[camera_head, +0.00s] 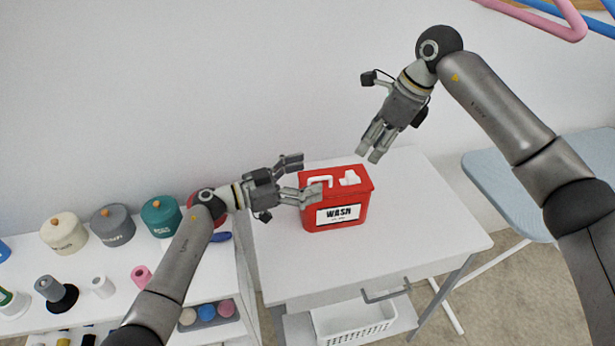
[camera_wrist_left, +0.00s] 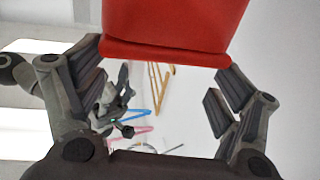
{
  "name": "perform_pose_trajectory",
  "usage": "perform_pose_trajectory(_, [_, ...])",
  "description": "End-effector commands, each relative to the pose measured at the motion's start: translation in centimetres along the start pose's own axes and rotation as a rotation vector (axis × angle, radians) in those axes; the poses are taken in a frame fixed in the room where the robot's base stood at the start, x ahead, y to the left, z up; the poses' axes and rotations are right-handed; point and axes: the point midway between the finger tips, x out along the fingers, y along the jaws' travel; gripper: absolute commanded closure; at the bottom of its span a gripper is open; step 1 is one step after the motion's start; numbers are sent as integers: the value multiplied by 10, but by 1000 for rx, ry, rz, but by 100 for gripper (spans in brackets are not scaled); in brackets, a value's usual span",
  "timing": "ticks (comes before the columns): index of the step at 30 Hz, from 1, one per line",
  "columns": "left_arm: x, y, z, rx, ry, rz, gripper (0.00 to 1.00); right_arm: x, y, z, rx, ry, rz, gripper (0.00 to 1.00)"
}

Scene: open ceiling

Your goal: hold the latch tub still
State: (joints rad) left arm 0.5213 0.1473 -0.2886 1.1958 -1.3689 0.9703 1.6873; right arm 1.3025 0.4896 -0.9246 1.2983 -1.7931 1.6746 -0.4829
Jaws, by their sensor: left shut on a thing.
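The latch tub (camera_head: 336,212) is a red box with a white "WASH" label and white parts on its lid, standing upright on a white table. Its red wall also fills the top of the left wrist view (camera_wrist_left: 172,28). My left gripper (camera_head: 303,176) reaches in from the left and is shut on the tub, with one finger behind it and one along its near upper left edge. In the wrist view the fingers lie on both sides of the tub. My right gripper (camera_head: 369,154) hangs above and behind the tub, apart from it; its finger gap is unclear.
The white table (camera_head: 435,220) is bare right of the tub. A blue ironing board (camera_head: 520,190) stands at right. A white basket (camera_head: 352,323) sits below the table.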

Motion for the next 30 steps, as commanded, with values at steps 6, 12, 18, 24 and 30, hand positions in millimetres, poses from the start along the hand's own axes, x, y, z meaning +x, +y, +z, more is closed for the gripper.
perform_pose_trajectory(6, [0, 0, 0, 0, 0, 1, 58, 21, 16, 7, 22, -107, 67, 99])
perform_pose_trajectory(12, [0, 0, 0, -1, 0, 1, 58, 52, 58, 31, 108, -388, 223, 100])
perform_pose_trajectory(18, [0, 0, 0, -1, -1, 1, 58, 57, 92, 48, 282, -685, 381, 100])
perform_pose_trajectory(24, [0, 0, 0, -1, -1, 1, 58, 51, 111, 54, 499, -952, 503, 100])
perform_pose_trajectory(30, [0, 0, 0, -1, -1, 1, 58, 46, 118, 46, 761, -1179, 571, 100])
